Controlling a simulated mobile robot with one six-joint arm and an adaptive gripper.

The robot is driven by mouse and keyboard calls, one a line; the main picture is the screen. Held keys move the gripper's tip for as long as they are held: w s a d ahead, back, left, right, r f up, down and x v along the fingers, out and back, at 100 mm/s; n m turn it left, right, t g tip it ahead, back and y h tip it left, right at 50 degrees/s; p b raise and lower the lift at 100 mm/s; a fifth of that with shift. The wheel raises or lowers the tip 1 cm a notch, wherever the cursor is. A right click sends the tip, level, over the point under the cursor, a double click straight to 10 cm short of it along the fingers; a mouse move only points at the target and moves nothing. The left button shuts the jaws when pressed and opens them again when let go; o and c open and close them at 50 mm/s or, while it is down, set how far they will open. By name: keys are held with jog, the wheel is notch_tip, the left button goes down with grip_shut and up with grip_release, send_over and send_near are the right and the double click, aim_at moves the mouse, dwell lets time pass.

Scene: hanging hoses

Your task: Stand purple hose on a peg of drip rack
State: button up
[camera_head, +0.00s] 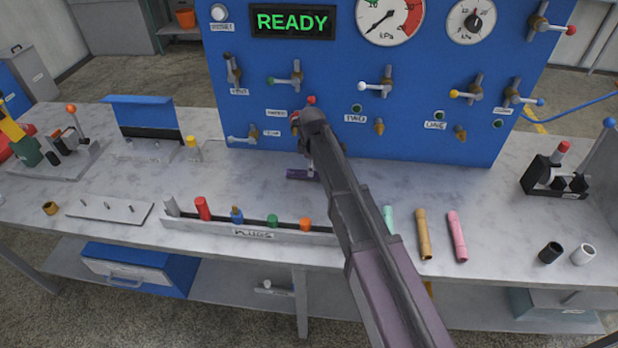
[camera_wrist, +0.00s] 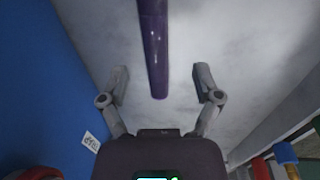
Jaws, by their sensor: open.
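The purple hose (camera_head: 302,174) lies on the bench at the foot of the blue panel, partly hidden behind my arm in the head view. In the wrist view the purple hose (camera_wrist: 154,50) runs down from the top edge, and its near end lies between the fingers of my gripper (camera_wrist: 159,72). The gripper is open, with a gap on each side of the hose. The drip rack appears to be the pale plate with short upright pegs (camera_head: 88,208) at the left front of the bench. Its pegs look bare.
A long labelled tray (camera_head: 200,232) with several coloured pieces stands along the front edge. Green, tan and pink hoses (camera_head: 457,236) lie right of my arm. The blue panel (camera_head: 250,105) with valves rises close behind.

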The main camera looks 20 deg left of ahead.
jog(key=shift+f, duration=0.15)
jog(key=f+b, duration=0.3)
jog(key=w+f+b, duration=0.1)
jog(key=f+b, duration=0.1)
jog(key=shift+a, duration=0.25)
dwell(0.3)
jog(key=shift+r, duration=0.1)
dwell(0.4)
grip_shut()
